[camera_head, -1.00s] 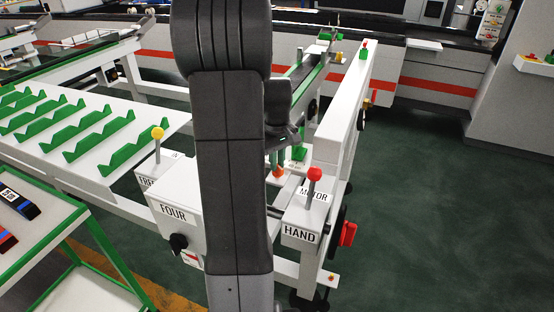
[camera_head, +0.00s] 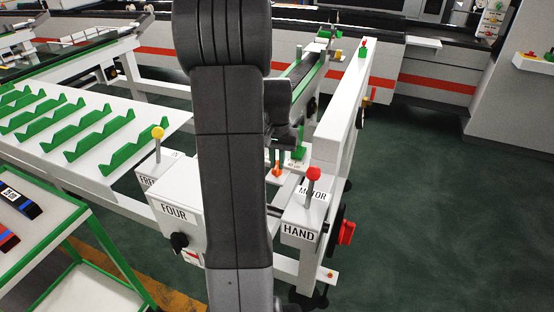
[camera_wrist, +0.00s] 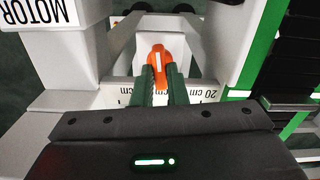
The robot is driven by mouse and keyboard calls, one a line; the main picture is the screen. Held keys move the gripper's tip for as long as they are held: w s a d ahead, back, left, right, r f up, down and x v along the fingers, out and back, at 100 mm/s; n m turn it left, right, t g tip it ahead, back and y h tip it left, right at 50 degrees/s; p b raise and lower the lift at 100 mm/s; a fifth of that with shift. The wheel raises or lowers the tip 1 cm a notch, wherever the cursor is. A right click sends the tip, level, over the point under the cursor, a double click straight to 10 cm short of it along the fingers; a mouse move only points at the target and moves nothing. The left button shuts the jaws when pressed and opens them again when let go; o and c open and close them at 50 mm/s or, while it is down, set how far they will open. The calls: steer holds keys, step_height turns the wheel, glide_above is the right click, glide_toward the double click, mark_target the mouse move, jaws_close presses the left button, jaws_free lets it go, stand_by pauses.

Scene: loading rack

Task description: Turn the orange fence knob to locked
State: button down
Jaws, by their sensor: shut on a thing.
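The orange fence knob (camera_wrist: 157,61) has a white line on it and sits between the two green fingers of my gripper (camera_wrist: 160,76) in the wrist view. My gripper is shut on it, with a finger on each side. The knob points roughly away from the wrist camera, tilted slightly. In the head view the small orange knob (camera_head: 277,170) shows just right of my dark arm, which hides much of the gripper. Printed scale marks reading 20 cm (camera_wrist: 197,91) lie near the knob.
A box marked MOTOR and HAND (camera_head: 303,222) with a red-topped lever (camera_head: 314,174) stands close on the right. A box marked FOUR (camera_head: 174,213) with a yellow-topped lever (camera_head: 158,133) stands left of my arm. A white upright frame (camera_head: 341,110) rises behind on the right.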

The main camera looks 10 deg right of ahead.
mark_target(277, 164)
steer(key=shift+m, duration=0.6)
steer(key=c, duration=1.4)
jaws_free()
steer(key=shift+c, duration=0.2)
steer(key=shift+r, duration=0.15)
step_height(277, 164, up, 14)
steer(key=shift+f, duration=0.2)
steer(key=shift+f, duration=0.1)
